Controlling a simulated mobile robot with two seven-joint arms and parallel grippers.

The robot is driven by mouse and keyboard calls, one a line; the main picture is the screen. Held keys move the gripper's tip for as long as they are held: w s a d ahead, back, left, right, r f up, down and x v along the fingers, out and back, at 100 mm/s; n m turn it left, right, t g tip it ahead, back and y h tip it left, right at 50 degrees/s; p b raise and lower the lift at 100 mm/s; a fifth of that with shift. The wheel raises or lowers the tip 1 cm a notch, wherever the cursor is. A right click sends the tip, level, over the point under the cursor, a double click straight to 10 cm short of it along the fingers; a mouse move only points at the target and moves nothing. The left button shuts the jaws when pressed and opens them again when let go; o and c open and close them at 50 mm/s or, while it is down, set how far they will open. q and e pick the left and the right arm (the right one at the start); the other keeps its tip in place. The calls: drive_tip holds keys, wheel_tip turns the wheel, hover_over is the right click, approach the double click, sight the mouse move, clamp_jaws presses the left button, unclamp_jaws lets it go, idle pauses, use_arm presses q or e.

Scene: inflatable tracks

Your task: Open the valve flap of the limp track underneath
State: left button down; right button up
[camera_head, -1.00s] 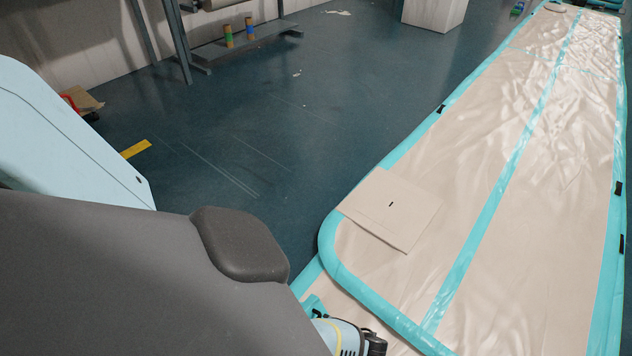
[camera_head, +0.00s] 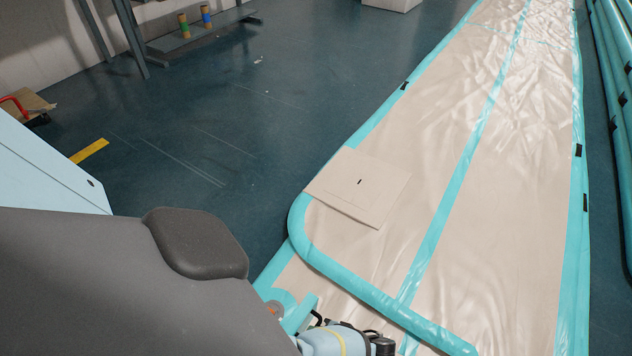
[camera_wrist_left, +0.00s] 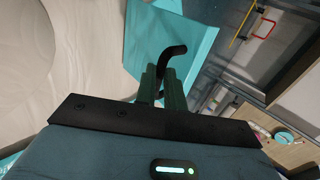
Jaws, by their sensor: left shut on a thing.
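A long, wrinkled beige track with teal edges (camera_head: 520,190) runs away from me in the head view. It lies over another beige and teal track (camera_head: 325,310), of which only a strip shows at the near left. A square beige panel (camera_head: 358,187) with a small black mark lies on the upper track's left corner. In the left wrist view my left gripper (camera_wrist_left: 164,74) is shut on a bent black piece (camera_wrist_left: 174,50), in front of a teal surface (camera_wrist_left: 165,42). I cannot make out the valve flap. My right gripper is out of view.
Teal tubes (camera_head: 612,70) lie along the right side. A grey rack (camera_head: 195,35) with small coloured rolls stands at the back left. A cart with a red handle (camera_head: 25,104) is at the far left. The dark floor (camera_head: 240,130) left of the tracks is mostly clear.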

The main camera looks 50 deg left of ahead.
use_arm(q)
drive_tip(key=shift+s+a+f, duration=0.3)
drive_tip(key=shift+f, duration=0.05)
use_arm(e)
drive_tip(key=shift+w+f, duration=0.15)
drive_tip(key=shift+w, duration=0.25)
use_arm(q)
drive_tip(key=c, duration=1.5)
unclamp_jaws()
drive_tip(key=shift+w, duration=0.1)
drive_tip(key=shift+d+r, duration=0.1)
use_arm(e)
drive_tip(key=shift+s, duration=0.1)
use_arm(q)
drive_tip(key=shift+w, duration=0.1)
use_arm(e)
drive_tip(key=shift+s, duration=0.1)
